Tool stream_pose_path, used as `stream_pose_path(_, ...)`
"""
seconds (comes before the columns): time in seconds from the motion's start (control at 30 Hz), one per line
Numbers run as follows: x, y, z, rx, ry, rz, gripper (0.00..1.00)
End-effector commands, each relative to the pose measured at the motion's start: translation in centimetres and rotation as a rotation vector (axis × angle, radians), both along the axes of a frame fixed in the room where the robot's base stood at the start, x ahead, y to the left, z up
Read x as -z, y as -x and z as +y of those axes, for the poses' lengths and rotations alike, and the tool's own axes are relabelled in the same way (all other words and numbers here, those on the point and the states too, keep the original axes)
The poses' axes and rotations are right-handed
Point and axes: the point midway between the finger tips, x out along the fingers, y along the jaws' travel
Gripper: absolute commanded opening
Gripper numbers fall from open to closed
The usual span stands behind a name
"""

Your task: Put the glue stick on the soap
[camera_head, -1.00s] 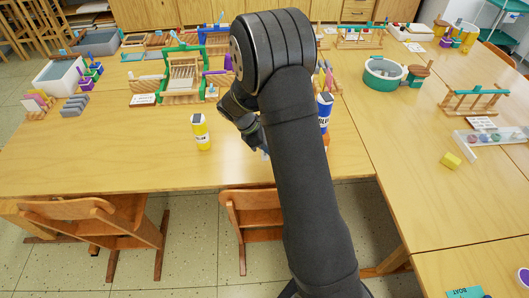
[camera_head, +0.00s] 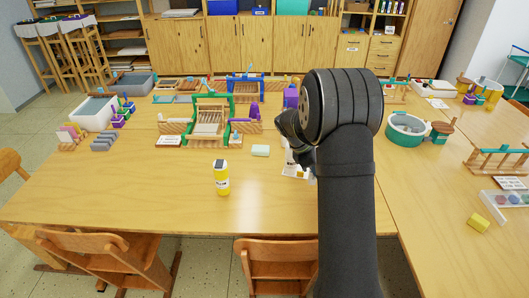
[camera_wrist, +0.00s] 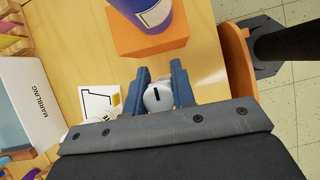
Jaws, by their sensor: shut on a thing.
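The glue stick, a white round-ended thing with a dark slot (camera_wrist: 158,97), is between the fingers of my gripper (camera_wrist: 160,80) in the wrist view. My gripper is shut on it. In the head view a white upright body with dark marks (camera_head: 289,157) shows beside my gripper (camera_head: 298,155), partly hidden by my arm. The soap looks to be the pale mint block (camera_head: 260,150), lying flat on the table just left of my gripper and apart from it.
A white card (camera_head: 294,173) lies near my gripper. The wrist view shows a blue cylinder (camera_wrist: 150,12) on an orange block (camera_wrist: 148,38). Looms stand behind. The front middle of the table is clear.

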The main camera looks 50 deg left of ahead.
Motion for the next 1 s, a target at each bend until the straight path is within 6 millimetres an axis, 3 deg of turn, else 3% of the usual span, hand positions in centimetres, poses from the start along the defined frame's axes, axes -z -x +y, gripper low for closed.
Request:
stream_pose_path(0.3, -0.7, -7.0, 5.8, 0.017, -0.001, -0.001, 0.01)
stream_pose_path(0.67, -1.8, -13.5, 10.6, -0.046, -0.002, -0.003, 0.01)
stream_pose_path(0.8, -2.0, -15.4, 13.9, -0.218, -0.002, -0.003, 0.01)
stream_pose_path(1.0, -1.5, -15.6, 19.6, -0.609, -0.005, -0.004, 0.01)
